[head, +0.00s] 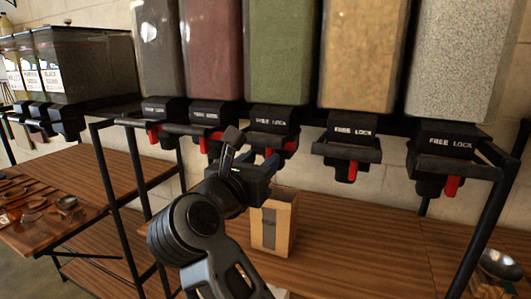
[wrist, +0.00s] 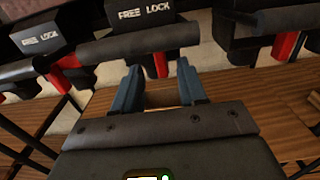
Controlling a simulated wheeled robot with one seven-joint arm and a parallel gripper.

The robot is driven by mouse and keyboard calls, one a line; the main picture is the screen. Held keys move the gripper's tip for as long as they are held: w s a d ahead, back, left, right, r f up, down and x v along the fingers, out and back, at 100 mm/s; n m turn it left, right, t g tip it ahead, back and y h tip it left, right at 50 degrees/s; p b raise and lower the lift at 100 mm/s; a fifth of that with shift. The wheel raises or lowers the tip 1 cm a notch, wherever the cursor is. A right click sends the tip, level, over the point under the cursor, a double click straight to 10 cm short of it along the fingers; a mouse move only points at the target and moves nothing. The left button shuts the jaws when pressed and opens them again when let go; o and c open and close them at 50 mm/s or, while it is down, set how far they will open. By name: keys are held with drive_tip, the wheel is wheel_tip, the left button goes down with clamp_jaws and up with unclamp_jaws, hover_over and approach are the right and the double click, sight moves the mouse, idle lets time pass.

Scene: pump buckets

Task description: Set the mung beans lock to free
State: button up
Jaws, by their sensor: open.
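The bin of green mung beans (head: 283,50) hangs in the middle of the row. Its black lock head (head: 268,118) is marked FREE LOCK. Its red lever (head: 291,143) sits at the right, on the LOCK side. My gripper (head: 268,158) is just below this head, close to the lever. In the wrist view the two blue fingers of my gripper (wrist: 158,82) are apart with nothing held. The head above the fingers (wrist: 143,18) also reads FREE LOCK.
Neighbouring bins have similar heads: dark red beans (head: 211,50) to the left and tan grain (head: 362,55) to the right. An open cardboard box (head: 272,226) stands on the wooden shelf (head: 345,250) below. Black rack posts (head: 120,200) stand at left. A metal bowl (head: 500,264) lies at right.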

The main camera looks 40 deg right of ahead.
sight(268, 154)
drive_tip(key=shift+x, duration=1.55)
clamp_jaws()
